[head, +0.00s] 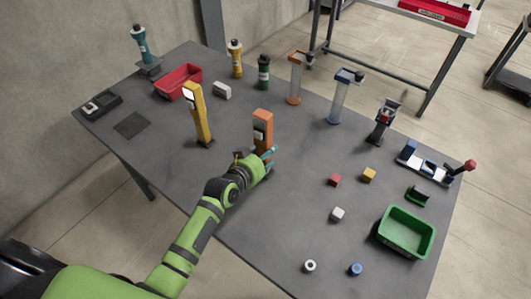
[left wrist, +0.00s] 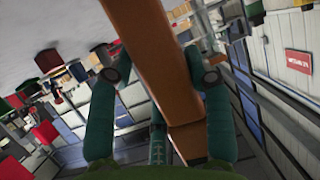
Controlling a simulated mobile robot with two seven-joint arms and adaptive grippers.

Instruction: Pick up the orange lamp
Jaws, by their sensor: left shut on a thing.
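The orange lamp (head: 263,125) is an upright orange block-shaped post with a pale panel near its top, at the middle of the grey table. My left gripper (head: 262,158) is at its lower part and shut on it. In the left wrist view the lamp (left wrist: 150,50) runs between the teal fingers of my gripper (left wrist: 160,75), one finger on each side. The lamp's base is mostly hidden behind the gripper in the head view, so I cannot tell whether it touches the table. My right gripper is not in view.
A yellow lamp (head: 197,115) stands to the left and a red bin (head: 178,83) lies behind it. Dispensers (head: 342,97) stand at the back right. Small cubes (head: 335,180) and a green bin (head: 406,233) are to the right. The table (head: 235,210) is bare nearby.

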